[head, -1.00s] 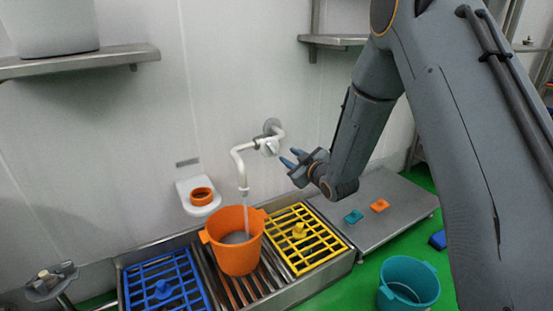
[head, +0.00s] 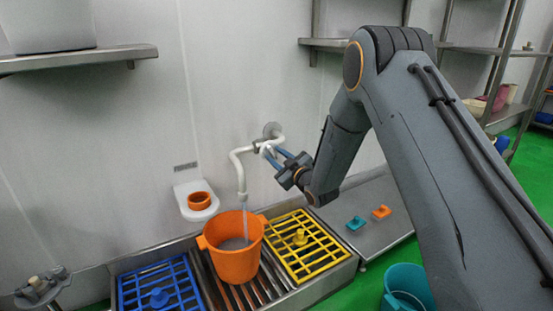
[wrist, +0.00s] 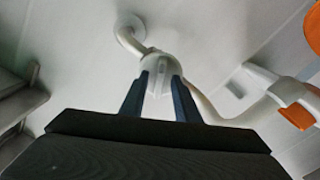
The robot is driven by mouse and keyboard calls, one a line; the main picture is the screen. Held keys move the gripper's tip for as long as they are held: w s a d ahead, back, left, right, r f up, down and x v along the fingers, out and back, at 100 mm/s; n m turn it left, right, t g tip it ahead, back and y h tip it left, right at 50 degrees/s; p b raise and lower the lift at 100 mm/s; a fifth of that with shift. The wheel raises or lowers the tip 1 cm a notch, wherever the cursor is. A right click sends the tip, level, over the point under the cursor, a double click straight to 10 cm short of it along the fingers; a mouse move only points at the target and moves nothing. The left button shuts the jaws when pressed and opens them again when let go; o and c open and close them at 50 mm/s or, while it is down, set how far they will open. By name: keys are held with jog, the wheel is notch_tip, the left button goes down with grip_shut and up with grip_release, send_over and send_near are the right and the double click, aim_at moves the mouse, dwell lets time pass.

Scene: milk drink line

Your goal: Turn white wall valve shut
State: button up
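The white wall valve (head: 268,150) sits on a bent white pipe coming from the wall. In the wrist view its handle (wrist: 160,82) stands between my two blue fingers. My gripper (head: 273,157) is at the valve; its fingers are apart, one on each side of the handle. I cannot tell whether they touch it. The pipe's spout (head: 242,185) points down over an orange bucket (head: 235,262), and a thin stream of water runs from it into the bucket.
The bucket stands on a slatted metal drain between a blue grate (head: 150,284) and a yellow grate (head: 318,250). A white wall holder with an orange ring (head: 199,201) is left of the spout. A teal bucket (head: 408,282) stands at lower right. A metal shelf (head: 325,43) is above.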

grip_shut()
jog(key=shift+m, duration=0.3)
jog(key=shift+m+p, duration=0.8)
jog(key=shift+m, duration=0.1)
jog(key=shift+m+p, duration=0.75)
jog(key=shift+m, duration=1.05)
jog(key=shift+w, duration=0.1)
grip_release()
